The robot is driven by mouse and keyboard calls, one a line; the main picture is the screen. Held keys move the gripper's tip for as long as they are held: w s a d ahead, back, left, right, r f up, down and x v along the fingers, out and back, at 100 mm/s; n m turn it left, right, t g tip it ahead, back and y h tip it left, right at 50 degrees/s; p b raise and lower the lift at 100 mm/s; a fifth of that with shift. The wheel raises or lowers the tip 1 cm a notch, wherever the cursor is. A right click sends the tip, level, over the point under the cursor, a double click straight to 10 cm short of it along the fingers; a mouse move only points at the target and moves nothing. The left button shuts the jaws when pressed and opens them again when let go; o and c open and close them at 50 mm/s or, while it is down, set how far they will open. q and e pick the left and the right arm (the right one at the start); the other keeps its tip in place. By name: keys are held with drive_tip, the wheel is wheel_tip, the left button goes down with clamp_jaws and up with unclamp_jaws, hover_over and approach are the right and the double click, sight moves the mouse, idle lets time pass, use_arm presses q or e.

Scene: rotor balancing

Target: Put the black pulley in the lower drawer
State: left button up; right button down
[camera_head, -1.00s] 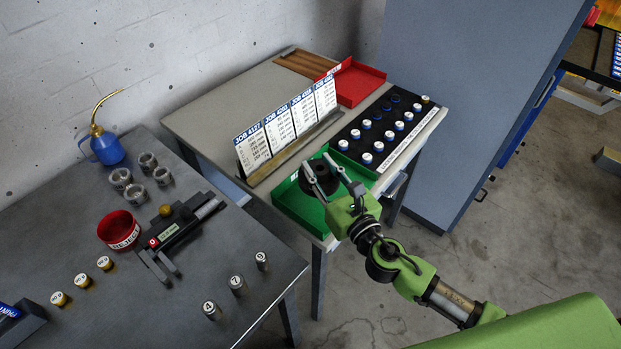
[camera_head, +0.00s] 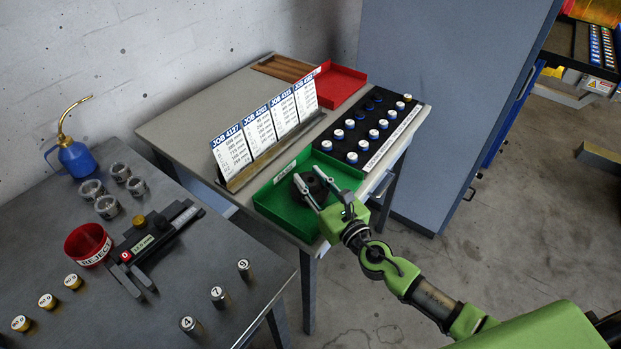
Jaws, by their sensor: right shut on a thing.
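The black pulley (camera_head: 313,188) is a dark round piece over the green tray (camera_head: 275,208). My right gripper (camera_head: 309,176) comes in from the lower right and is shut on the pulley, with its fingers partly covering it. I cannot tell whether the pulley touches the tray floor or hangs just above it. My left gripper is not in view. No open drawer shows, and I cannot make out which drawer is the lower one.
A black board with white-capped pieces (camera_head: 362,130), job cards (camera_head: 255,137) and a red tray (camera_head: 340,84) share the bench. A large blue-grey cabinet (camera_head: 450,90) stands to the right. The left table holds a red reject bowl (camera_head: 88,245) and a blue oil can (camera_head: 76,158).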

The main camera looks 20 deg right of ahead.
drive_tip(key=shift+r, duration=0.4)
drive_tip(key=shift+f, duration=0.15)
drive_tip(key=c, duration=1.8)
unclamp_jaws()
drive_tip(key=shift+f, duration=0.3)
drive_tip(key=shift+o, duration=1.1)
drive_tip(key=shift+s+r, duration=0.1)
drive_tip(key=shift+r, duration=0.1)
